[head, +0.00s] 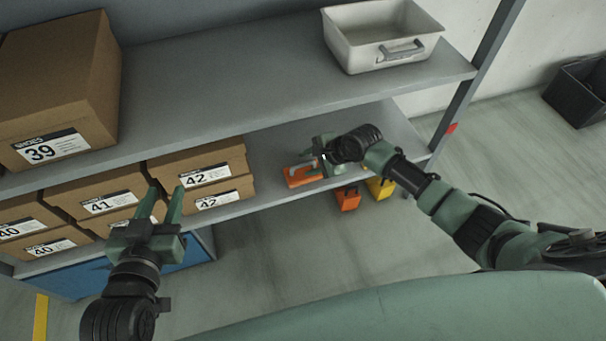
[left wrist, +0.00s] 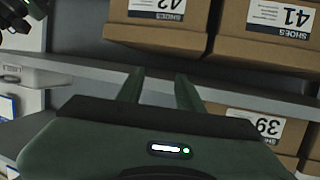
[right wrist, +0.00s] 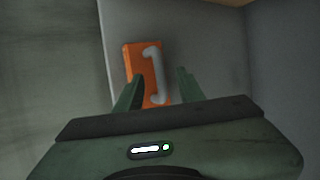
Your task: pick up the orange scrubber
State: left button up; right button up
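The orange scrubber (head: 297,178) is an orange block with a grey handle, lying on the lower shelf right of the shoe boxes. In the right wrist view the scrubber (right wrist: 134,62) is ahead, its grey handle between the finger lines. My right gripper (head: 311,163) is at the scrubber's right side and partly covers it in the head view. Its fingers (right wrist: 158,85) are apart, the left one overlapping the block's lower edge; I cannot tell whether they touch it. My left gripper (head: 165,198) is open and empty in front of the boxes, and its fingers (left wrist: 157,88) show apart.
Shoe boxes (head: 198,163) fill the lower shelf's left. The upper shelf (head: 220,85) overhangs, carrying a big box (head: 60,75) and a white bin (head: 375,52). An orange item (head: 348,199) and a yellow one (head: 381,189) are below the shelf edge. A black crate (head: 580,95) stands right.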

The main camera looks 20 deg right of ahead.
jog(key=shift+w+a+f, duration=0.25)
jog(key=shift+w+f, duration=0.1)
jog(key=shift+f, duration=0.2)
pick_arm(q)
jog(key=r, duration=0.1)
jog(key=r+t, duration=0.1)
jog(key=w+r+t, duration=0.1)
jog(key=shift+d+r+h, duration=0.2)
jog(key=shift+d+h, duration=0.2)
pick_arm(e)
grip_shut()
dwell(0.5)
